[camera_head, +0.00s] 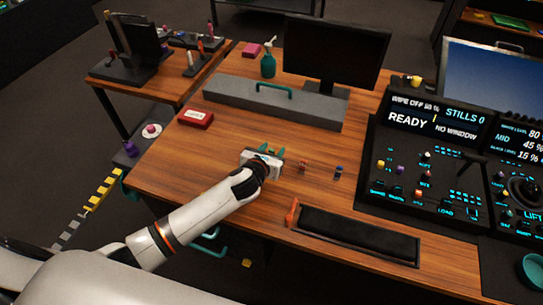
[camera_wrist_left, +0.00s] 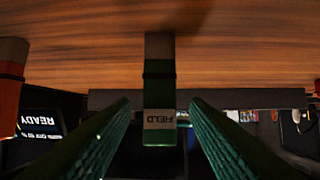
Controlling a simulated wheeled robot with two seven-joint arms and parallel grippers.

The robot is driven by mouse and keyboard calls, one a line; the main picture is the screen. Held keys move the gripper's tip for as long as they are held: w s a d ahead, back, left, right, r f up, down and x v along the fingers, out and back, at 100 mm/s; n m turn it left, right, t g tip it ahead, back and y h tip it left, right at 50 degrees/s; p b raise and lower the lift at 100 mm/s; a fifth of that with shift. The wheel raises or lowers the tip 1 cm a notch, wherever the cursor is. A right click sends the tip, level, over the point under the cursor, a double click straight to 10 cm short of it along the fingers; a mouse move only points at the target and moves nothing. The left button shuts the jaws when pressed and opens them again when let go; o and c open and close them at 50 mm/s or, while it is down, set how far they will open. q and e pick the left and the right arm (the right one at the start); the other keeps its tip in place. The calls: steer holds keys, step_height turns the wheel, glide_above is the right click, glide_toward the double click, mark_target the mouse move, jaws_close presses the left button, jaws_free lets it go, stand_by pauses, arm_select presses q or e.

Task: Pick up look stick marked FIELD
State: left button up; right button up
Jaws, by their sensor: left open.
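The look stick marked FIELD (camera_wrist_left: 159,92) is a dark green stick with a grey end, a black band and a white label. In the left wrist view its label reads upside down. My left gripper (camera_wrist_left: 160,106) is open, with one green finger on each side of the stick and a visible gap to both. In the head view my left gripper (camera_head: 271,153) is low over the wooden table, and I cannot make out the FIELD stick there. My right gripper is not in view.
An orange stick (camera_head: 303,167) and a blue stick (camera_head: 338,172) stand to the right of my left gripper. A black padded rest (camera_head: 360,236) lies in front. The control console (camera_head: 425,170) is at right, a red box (camera_head: 196,118) at left.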

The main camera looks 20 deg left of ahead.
arm_select(q)
steer(key=shift+x, duration=0.9)
steer(key=shift+s, duration=0.1)
steer(key=shift+c, duration=0.3)
jaws_close()
